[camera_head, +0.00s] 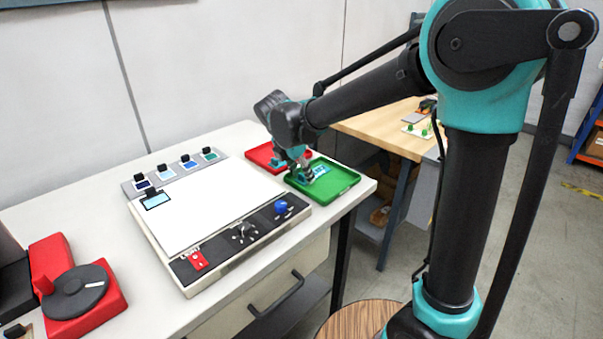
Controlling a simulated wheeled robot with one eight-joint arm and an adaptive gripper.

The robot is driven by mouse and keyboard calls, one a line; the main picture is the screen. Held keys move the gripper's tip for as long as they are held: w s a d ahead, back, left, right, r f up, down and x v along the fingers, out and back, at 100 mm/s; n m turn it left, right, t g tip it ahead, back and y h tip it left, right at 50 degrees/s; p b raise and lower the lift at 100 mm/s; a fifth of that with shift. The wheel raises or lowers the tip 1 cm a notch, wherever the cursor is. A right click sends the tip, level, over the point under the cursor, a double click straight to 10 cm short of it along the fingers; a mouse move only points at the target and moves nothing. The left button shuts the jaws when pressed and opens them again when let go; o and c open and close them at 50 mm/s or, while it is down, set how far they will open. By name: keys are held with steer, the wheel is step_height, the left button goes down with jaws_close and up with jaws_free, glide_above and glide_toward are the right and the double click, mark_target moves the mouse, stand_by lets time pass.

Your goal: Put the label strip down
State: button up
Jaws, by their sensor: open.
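My gripper (304,174) is over the green tray (341,184) at the right end of the white table, with its fingers pointing down. A small light-blue label strip (320,170) lies in the green tray right beside the fingertips. The gripper is open. Whether a finger still touches the strip is too small to tell, and the gripper hides part of the tray's left side.
A red tray (262,154) sits behind the green one. A red device with a black disc (76,291) stands at the front left. A wooden table (375,128) is behind.

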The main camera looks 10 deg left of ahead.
steer(key=shift+r, duration=0.15)
steer(key=v, duration=1.2)
stand_by(1.1)
